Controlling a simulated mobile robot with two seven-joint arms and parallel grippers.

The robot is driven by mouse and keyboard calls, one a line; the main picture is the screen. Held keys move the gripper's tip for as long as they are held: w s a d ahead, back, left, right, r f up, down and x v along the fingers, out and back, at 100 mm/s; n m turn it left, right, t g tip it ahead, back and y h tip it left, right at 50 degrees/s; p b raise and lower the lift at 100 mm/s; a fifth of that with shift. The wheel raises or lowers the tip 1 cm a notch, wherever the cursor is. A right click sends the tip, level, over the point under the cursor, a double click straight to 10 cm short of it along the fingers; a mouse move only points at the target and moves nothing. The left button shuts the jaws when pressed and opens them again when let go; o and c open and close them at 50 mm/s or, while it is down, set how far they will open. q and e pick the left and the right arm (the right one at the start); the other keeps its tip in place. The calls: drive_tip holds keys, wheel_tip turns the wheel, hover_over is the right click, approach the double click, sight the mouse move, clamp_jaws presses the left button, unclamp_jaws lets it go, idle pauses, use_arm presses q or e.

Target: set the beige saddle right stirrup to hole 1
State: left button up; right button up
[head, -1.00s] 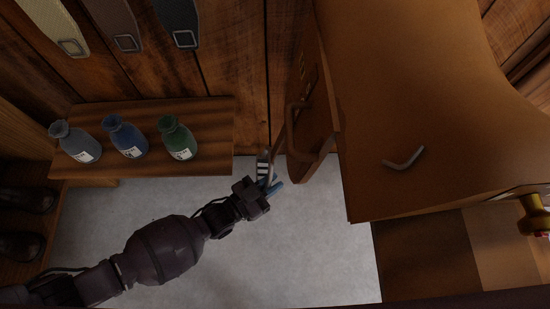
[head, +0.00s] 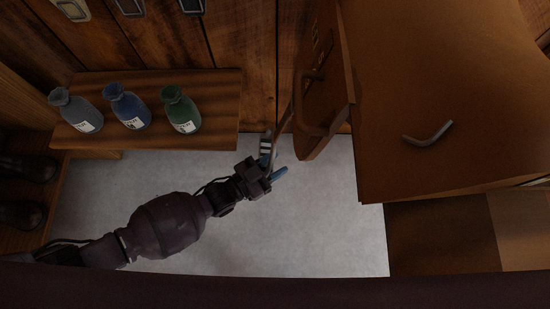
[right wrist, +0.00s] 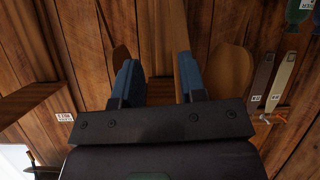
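The saddle, large and tan-brown in this light, (head: 440,75) fills the right of the head view. A thin brown strap (head: 284,130) runs down beside the flap to my left gripper (head: 273,160). The left fingers are spread, and the strap's lower end appears between them; contact is unclear. A stirrup and the strap's holes cannot be made out. In the right wrist view my right gripper (right wrist: 159,82) is open and empty, facing a plank wall.
A wooden shelf (head: 220,110) at the left bears a grey bottle (head: 77,112), a blue bottle (head: 127,108) and a green bottle (head: 181,110). A bent metal piece (head: 428,135) lies on the saddle. Grey floor (head: 330,225) is clear below. Dark boots (head: 22,214) stand far left.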

use_arm(q)
drive_tip(key=p+v, duration=0.2)
drive_tip(key=v, duration=0.8)
drive_tip(key=shift+s+a, duration=0.25)
drive_tip(key=shift+a, duration=0.1)
use_arm(e)
drive_tip(key=shift+a+f+g, duration=0.1)
drive_tip(key=shift+a+g, duration=0.15)
drive_tip(key=shift+g, duration=0.25)
drive_tip(key=shift+s, duration=0.1)
